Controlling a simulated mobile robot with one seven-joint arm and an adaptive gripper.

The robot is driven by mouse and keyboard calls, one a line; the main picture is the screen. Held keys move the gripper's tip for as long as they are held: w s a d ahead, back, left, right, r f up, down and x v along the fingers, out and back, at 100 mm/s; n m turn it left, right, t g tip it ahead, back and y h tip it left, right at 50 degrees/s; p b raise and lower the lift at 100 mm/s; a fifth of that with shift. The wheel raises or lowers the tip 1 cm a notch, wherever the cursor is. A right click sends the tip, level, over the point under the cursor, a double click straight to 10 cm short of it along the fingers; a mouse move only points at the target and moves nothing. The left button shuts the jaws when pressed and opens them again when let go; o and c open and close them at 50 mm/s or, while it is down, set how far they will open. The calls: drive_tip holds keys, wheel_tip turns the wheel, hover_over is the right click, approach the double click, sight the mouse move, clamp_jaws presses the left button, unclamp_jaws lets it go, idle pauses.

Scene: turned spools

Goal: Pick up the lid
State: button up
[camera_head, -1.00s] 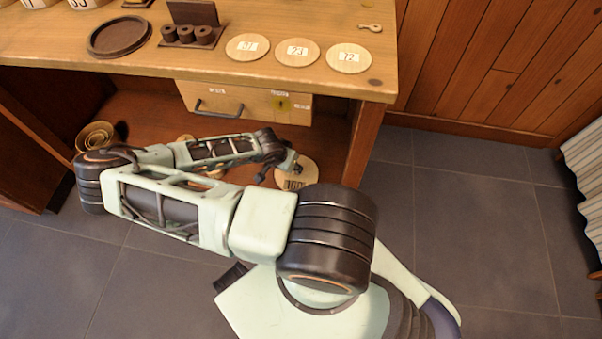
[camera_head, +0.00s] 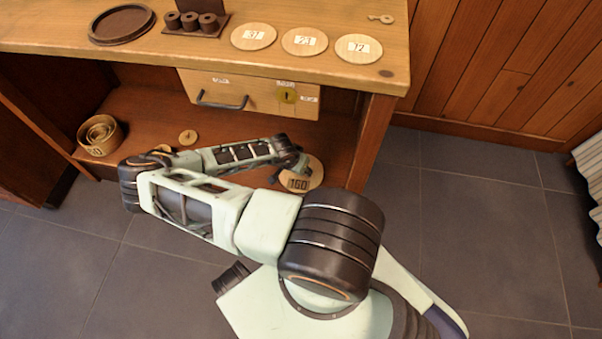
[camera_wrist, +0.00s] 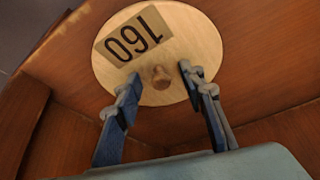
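A round pale wooden lid (camera_head: 314,172) with a small knob and a label reading 160 lies flat on the low shelf under the bench, at its right end. In the wrist view the lid (camera_wrist: 203,45) fills the upper middle, with its knob (camera_wrist: 160,78) showing. My gripper (camera_wrist: 160,77) is open over the lid, with one finger on each side of the knob. I see gaps between fingers and knob; I cannot tell how high the fingertips are. In the head view my gripper (camera_head: 292,163) is small, at the lid's left side.
Nested round boxes (camera_head: 100,136) and a small knobbed disc (camera_head: 187,137) are on the low shelf (camera_head: 140,105). A drawer (camera_head: 255,92) hangs above it; a bench leg (camera_head: 371,140) stands right of the lid. Discs numbered 37 (camera_head: 253,28), 23 (camera_head: 304,33) and 72 (camera_head: 358,41) lie on the benchtop.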

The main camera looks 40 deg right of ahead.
clamp_jaws()
drive_tip(key=shift+r, duration=0.15)
